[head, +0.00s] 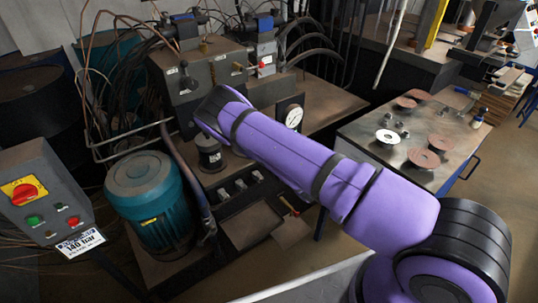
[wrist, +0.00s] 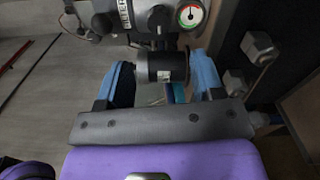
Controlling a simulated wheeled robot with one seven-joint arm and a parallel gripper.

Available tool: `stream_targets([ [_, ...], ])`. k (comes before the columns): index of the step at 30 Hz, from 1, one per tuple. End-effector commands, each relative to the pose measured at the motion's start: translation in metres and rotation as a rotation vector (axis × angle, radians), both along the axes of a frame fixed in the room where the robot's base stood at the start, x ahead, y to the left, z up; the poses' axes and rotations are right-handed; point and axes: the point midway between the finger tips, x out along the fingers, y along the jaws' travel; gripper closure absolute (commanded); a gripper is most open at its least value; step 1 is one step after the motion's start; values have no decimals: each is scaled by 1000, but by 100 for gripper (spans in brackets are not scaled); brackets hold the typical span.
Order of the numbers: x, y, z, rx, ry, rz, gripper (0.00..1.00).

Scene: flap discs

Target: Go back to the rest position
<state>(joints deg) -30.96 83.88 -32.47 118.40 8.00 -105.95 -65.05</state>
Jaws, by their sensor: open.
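My purple arm reaches from the lower right of the head view up to the hydraulic machine (head: 205,75). The arm's end hides my gripper there. In the wrist view my gripper (wrist: 163,78) is open, its two blue-padded fingers spread wide apart. A dark cylindrical part (wrist: 162,66) shows between or beyond the fingers. I cannot tell whether either finger touches it. A dial gauge (wrist: 190,14) with a red and green scale sits just above, on the machine's side.
A teal motor (head: 146,200) and a control box (head: 45,195) with a red switch stand at the left. A metal table (head: 375,155) at the right bears several flap discs (head: 424,158). Cables and hoses crowd the back. Bare floor (head: 490,165) shows at the right.

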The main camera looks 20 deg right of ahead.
Motion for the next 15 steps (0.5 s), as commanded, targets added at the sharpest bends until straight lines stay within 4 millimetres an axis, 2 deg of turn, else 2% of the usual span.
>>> stream_targets([
  [4,-7,-2,0,0,0,0,39],
  [15,-7,-2,0,0,0,1,39],
])
